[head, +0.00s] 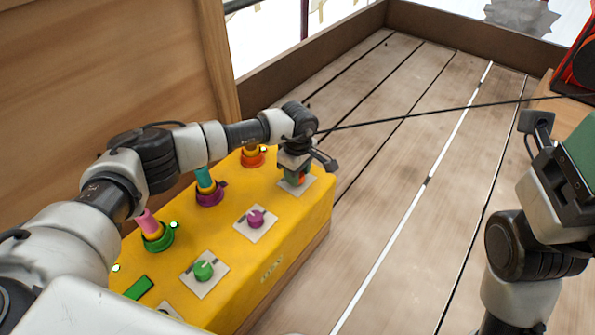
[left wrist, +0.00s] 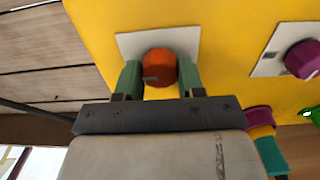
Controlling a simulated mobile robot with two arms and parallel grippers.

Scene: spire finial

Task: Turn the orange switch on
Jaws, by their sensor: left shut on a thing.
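The orange switch (head: 301,179) is a round knob on a white square plate at the far right end of a yellow box (head: 262,270). In the left wrist view the orange switch (left wrist: 160,65) has a dark mark on its left side. My left gripper (head: 296,174) is over it, with green fingers on both sides of the knob. The left wrist view shows this left gripper (left wrist: 158,76) shut on the knob. My right gripper (head: 580,140) is partly cut off at the right edge, away from the box, and its opening is unclear.
A purple knob (head: 256,218) and a green knob (head: 204,270) sit on white plates nearer on the box. Coloured posts on round bases, such as the purple base (head: 210,195), line its left side. The plank floor (head: 400,190) to the right is clear except for a thin dark rod.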

